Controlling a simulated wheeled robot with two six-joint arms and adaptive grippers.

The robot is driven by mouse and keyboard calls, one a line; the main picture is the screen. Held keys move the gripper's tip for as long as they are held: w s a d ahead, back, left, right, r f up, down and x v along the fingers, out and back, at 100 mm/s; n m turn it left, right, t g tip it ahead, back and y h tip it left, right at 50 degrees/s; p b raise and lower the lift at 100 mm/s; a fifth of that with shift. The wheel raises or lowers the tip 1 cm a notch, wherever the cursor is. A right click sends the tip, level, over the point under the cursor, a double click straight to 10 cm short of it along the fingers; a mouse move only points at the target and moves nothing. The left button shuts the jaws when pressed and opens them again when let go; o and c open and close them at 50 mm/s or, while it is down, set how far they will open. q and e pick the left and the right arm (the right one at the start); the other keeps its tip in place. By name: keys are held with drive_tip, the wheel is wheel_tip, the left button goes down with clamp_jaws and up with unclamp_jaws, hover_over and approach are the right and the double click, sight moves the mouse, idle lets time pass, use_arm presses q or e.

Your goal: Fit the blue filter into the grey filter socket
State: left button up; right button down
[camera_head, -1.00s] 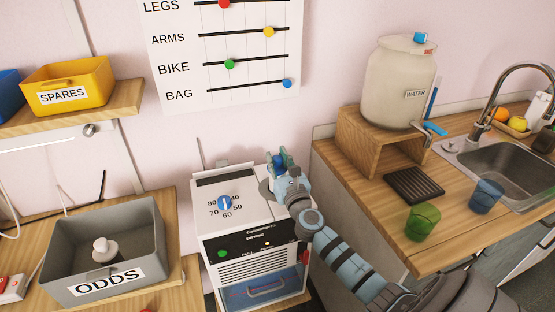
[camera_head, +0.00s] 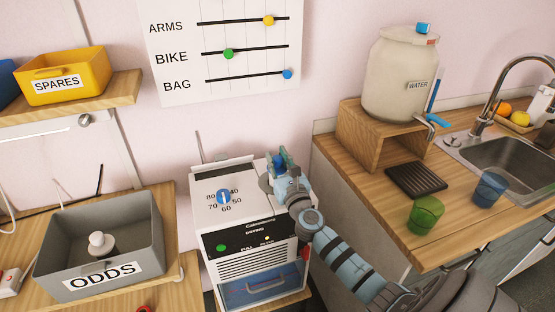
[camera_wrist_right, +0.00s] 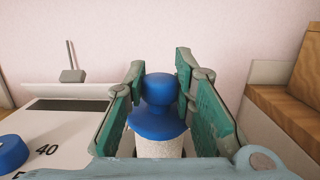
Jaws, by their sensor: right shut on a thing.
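The blue filter (camera_head: 279,160) has a round blue knob, a blue collar and a pale speckled body below. It stands upright between the green fingers of my right gripper (camera_head: 281,163), above the right rear of the white machine's top. In the right wrist view the right gripper (camera_wrist_right: 160,95) is shut on the filter (camera_wrist_right: 158,122), a finger on each side. The filter's lower end is hidden by the gripper body. I cannot make out the grey filter socket; the gripper and arm cover that part of the machine. My left gripper is not in view.
The white machine (camera_head: 213,182) has a blue dial (camera_head: 224,197) and a raised rear flap. A grey ODDS bin (camera_head: 65,215) stands left, a yellow SPARES bin (camera_head: 80,65) above it. The right counter holds a water jar (camera_head: 395,75), green cup (camera_head: 426,215) and blue cup (camera_head: 490,188).

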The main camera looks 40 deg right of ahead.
drive_tip(key=shift+f+b, duration=1)
drive_tip(key=shift+f, duration=0.1)
drive_tip(key=c, duration=1.3)
unclamp_jaws()
drive_tip(key=v, duration=1.2)
